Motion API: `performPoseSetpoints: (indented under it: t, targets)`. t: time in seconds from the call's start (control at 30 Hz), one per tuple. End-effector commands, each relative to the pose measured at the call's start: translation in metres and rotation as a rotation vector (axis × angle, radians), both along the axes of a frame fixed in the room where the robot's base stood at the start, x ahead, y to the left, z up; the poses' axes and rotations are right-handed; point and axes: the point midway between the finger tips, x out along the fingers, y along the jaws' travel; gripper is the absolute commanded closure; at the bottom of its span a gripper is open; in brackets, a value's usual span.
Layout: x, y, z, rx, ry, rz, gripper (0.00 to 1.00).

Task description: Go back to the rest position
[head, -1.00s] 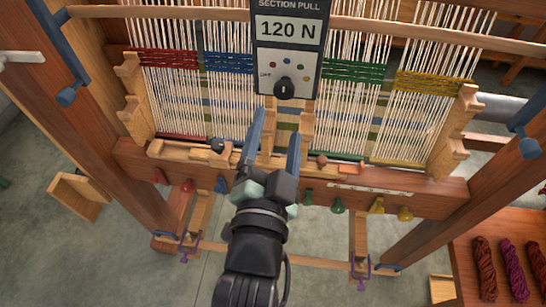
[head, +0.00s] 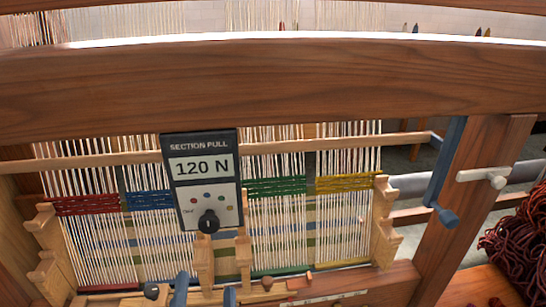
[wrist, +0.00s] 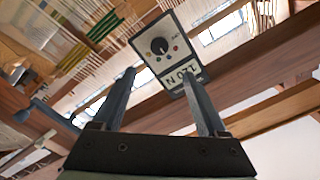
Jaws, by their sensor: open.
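My gripper (head: 205,292) shows at the bottom edge of the head view, only its blue-grey fingertips in sight. In the wrist view both fingers (wrist: 160,100) stand wide apart with nothing between them that they touch. The section pull panel (head: 203,180) reads 120 N and has a black knob (head: 208,222). It hangs in front of the warp, above my fingertips. In the wrist view the panel (wrist: 172,50) appears beyond and between the fingers. The rest of my arm is hidden below the head view.
The wooden loom beam (head: 280,85) crosses the head view. Warp threads (head: 280,222) carry red, blue, green and yellow bands. A blue lever (head: 450,175) is on the right post. Dark red wool skeins (head: 518,245) lie at the far right.

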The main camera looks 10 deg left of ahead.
Motion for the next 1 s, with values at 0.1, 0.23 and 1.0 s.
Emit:
performPoseSetpoints:
  t: [0.1, 0.23, 1.0]
  targets:
    - [0.013, -0.007, 0.026, -0.031, -0.071, -0.022, 0.24]
    - [0.034, -0.023, 0.085, -0.11, -0.223, -0.08, 0.24]
    - [0.004, -0.121, 0.371, -0.546, -0.866, -0.54, 0.24]
